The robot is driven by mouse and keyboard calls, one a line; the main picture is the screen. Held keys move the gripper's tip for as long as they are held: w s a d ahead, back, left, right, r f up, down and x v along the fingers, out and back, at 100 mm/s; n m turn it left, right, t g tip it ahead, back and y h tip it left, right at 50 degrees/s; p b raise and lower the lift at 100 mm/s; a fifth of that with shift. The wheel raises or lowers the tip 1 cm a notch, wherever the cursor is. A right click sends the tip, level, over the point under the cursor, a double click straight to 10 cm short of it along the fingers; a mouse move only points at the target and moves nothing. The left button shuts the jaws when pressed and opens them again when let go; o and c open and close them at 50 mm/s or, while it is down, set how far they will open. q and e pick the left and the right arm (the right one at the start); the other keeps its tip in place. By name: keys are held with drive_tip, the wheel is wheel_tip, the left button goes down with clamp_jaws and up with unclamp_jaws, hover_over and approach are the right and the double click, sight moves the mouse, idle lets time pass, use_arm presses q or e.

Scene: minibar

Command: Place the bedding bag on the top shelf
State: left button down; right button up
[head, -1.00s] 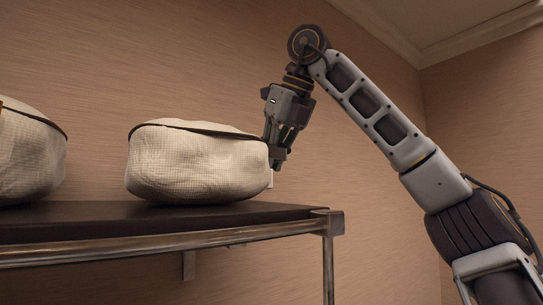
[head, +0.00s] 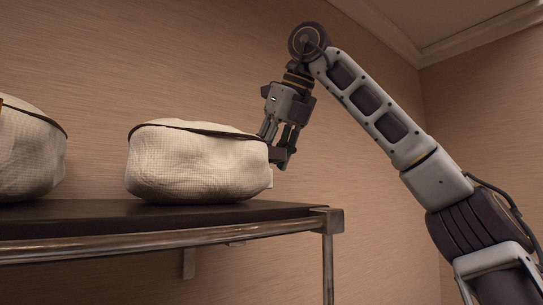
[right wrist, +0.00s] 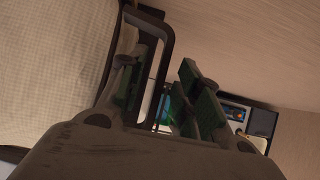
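The cream bedding bag (head: 195,162) with dark piping rests upright on the dark top shelf (head: 290,210), near its right end. My right gripper (head: 277,150) is at the bag's right end, above the shelf level, its fingers spread. In the right wrist view the bag (right wrist: 55,60) fills the left side. A dark handle loop (right wrist: 167,45) shows beside it, between the open fingers of the gripper (right wrist: 160,95). Whether a finger touches the bag or handle I cannot tell. My left gripper is not in view.
A second, similar cream bag (head: 28,155) sits on the same shelf at the left edge, with a gap between the two. A metal rail (head: 150,245) runs along the shelf front to a corner post (head: 328,255). The space above the bags is clear.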

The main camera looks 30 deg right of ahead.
drive_tip(key=shift+v, duration=3.6)
